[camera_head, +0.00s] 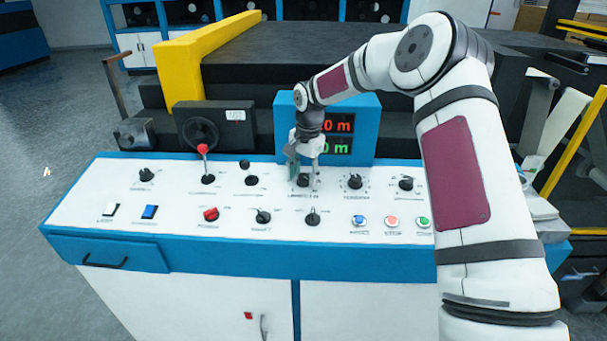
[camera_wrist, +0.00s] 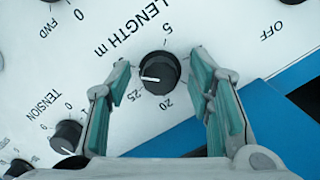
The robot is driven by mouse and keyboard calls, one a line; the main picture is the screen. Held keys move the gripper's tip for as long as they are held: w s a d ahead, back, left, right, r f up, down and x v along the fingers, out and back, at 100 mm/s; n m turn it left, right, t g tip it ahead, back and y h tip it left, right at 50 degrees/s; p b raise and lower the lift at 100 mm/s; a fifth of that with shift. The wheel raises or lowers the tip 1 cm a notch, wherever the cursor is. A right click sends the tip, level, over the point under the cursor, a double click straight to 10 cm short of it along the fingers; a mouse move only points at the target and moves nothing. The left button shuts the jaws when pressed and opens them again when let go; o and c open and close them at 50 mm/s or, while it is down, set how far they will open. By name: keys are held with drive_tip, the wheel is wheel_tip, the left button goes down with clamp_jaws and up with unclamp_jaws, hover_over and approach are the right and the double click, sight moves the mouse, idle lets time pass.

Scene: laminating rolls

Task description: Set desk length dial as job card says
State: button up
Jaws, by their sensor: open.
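The black length dial (camera_wrist: 160,70) sits on the white panel under the printed words LENGTH m. Its white pointer line points left in the wrist view, just above the 25 mark; the exact setting is hard to read. My gripper (camera_wrist: 160,62) is open, with its green-padded fingers on either side of the dial and gaps visible between. In the head view my gripper (camera_head: 305,166) is over the dial (camera_head: 303,181), partly hiding it. Red and green displays (camera_head: 343,135) behind are partly covered by my arm; each shows a 0 and m. I cannot identify a job card.
The tension dial (camera_wrist: 67,135) is close to my left finger in the wrist view. Other dials, a red-topped lever (camera_head: 203,150) and coloured buttons (camera_head: 392,221) share the panel. The blue display housing (camera_head: 365,113) stands close behind my gripper.

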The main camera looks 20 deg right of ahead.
clamp_jaws()
drive_tip(key=shift+n+b, duration=0.3)
drive_tip(key=shift+n, duration=0.1)
drive_tip(key=n+b, duration=0.3)
drive_tip(key=n, duration=0.1)
drive_tip(key=shift+w+g+h, duration=0.1)
drive_tip(key=shift+g+h, duration=0.2)
drive_tip(key=shift+h, duration=0.1)
drive_tip(key=n+b, duration=0.2)
drive_tip(key=n, duration=0.3)
drive_tip(key=shift+n+h, duration=0.3)
drive_tip(key=shift+n, duration=0.1)
drive_tip(key=n+b, duration=0.1)
drive_tip(key=n, duration=0.4)
drive_tip(key=shift+h, duration=0.4)
drive_tip(key=n, duration=0.5)
drive_tip(key=shift+d, duration=0.1)
drive_tip(key=shift+n+h, duration=0.3)
drive_tip(key=shift+n, duration=0.1)
